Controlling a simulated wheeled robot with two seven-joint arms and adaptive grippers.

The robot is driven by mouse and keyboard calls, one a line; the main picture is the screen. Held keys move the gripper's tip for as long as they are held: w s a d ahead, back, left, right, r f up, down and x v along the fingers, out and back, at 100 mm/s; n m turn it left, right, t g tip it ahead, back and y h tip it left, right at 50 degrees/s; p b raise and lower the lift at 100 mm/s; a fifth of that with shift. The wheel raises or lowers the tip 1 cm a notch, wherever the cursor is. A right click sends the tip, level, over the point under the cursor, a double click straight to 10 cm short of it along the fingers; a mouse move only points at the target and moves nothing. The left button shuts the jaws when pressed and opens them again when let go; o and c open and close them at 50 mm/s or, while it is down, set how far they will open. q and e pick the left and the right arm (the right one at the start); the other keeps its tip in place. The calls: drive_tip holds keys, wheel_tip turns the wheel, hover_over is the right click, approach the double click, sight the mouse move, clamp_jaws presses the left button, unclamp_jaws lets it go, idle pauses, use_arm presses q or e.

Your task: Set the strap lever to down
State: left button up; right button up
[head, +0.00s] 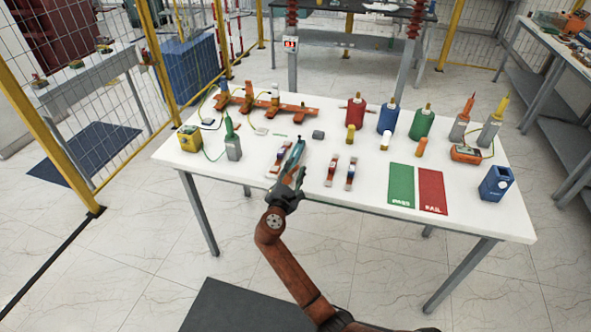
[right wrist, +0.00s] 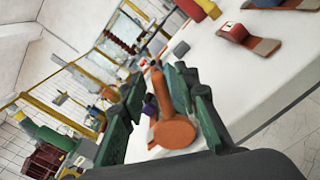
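My right gripper (head: 292,160) reaches over the front edge of the white table (head: 310,192), left of its middle. In the right wrist view, the green fingers of my right gripper (right wrist: 165,85) stand apart. A copper-orange lever-like piece with a round end (right wrist: 175,132) shows between them. I cannot tell whether the fingers touch it, and it may be the strap lever. In the head view my gripper hides most of that spot. A small red and white piece on a strap (head: 274,172) lies just left of the gripper. My left gripper is not in view.
Two similar strap pieces (head: 333,170) (head: 350,174) lie to the right. A grey block (head: 318,135) and a grey unit with a green top (head: 232,147) stand nearby. An orange rail with several posts (head: 265,107) lies behind. Green and red mats (head: 402,185) lie at the right.

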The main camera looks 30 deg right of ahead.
clamp_jaws()
idle(0.7)
